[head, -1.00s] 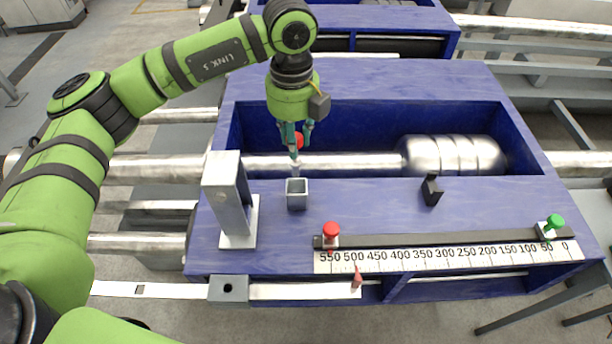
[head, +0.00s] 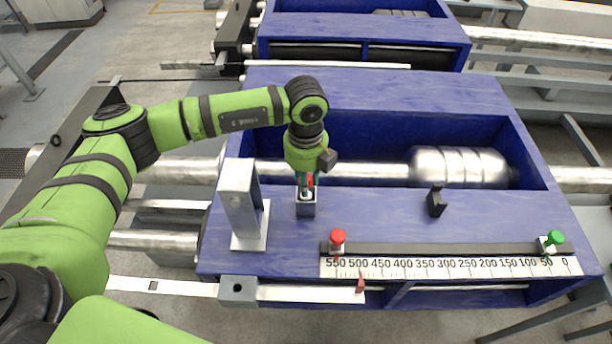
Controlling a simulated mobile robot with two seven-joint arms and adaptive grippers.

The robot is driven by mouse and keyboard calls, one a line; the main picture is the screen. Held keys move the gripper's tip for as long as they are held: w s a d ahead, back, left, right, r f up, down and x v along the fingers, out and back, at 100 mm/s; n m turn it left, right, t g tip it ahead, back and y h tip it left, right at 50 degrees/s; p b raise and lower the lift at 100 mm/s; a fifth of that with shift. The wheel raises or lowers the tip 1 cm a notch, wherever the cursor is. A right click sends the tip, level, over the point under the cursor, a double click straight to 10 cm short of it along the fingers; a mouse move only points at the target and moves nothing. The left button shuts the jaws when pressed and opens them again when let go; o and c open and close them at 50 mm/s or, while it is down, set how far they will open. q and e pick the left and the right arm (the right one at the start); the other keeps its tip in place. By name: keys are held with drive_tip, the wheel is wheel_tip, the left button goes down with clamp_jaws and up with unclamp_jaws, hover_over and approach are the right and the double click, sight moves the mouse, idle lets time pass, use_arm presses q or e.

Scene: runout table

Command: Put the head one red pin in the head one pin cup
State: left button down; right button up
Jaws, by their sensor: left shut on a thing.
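Another red-headed pin (head: 338,237) stands at the 550 end of the scale rail. My right gripper is not in view.
A grey metal bracket (head: 239,200) stands close left of the cup. A black block (head: 436,202) stands to the right. A green-headed pin (head: 555,239) is near the 0 end of the scale (head: 450,267). A steel roller (head: 460,167) lies in the recess behind.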

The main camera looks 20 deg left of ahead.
use_arm(q)
drive_tip(key=shift+f, duration=0.15)
drive_tip(key=c, duration=1.1)
unclamp_jaws()
drive_tip(key=shift+o, duration=0.8)
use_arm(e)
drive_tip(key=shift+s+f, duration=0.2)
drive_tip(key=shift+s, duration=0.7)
use_arm(q)
drive_tip(key=shift+r, duration=0.5)
wheel_tip(320, 180, up, 11)
drive_tip(key=b, duration=0.4)
drive_tip(key=shift+r, duration=0.2)
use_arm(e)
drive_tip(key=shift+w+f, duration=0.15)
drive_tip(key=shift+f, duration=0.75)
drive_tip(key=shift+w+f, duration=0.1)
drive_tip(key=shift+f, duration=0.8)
